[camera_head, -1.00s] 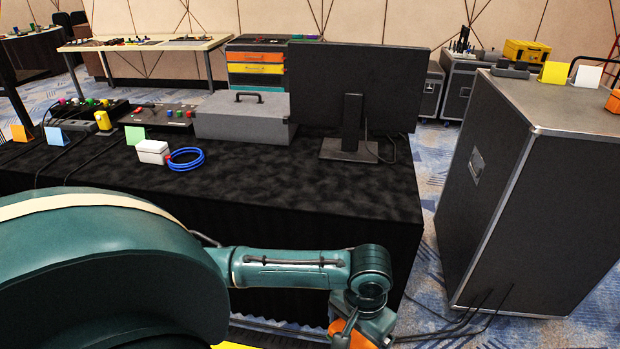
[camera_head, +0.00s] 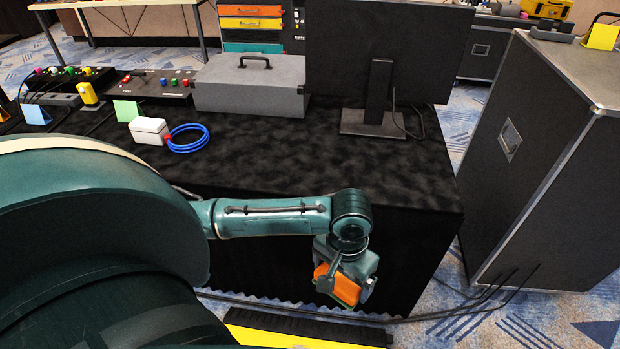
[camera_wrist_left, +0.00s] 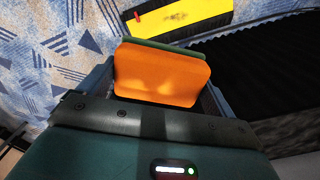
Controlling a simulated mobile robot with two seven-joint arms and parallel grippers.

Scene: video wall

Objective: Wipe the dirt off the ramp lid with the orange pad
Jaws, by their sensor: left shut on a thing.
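The orange pad (camera_head: 337,286) has a green layer along one side. My left gripper (camera_head: 345,278) is shut on it, in front of the black-draped table. The pad also shows large in the left wrist view (camera_wrist_left: 162,76), between the fingers. The yellow ramp lid (camera_head: 290,339) lies low on the floor at the bottom edge, partly cut off. In the left wrist view the lid (camera_wrist_left: 200,24) is beyond the pad, apart from it. A small dark mark shows on it, perhaps the dirt. My right gripper is not in view.
The black-draped table (camera_head: 270,165) carries a monitor (camera_head: 385,60), a grey case (camera_head: 250,88), a white box (camera_head: 149,130) and a blue cable coil (camera_head: 187,139). A tall black flight case (camera_head: 545,150) stands at right. Dark cables (camera_head: 425,318) run over the carpet.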

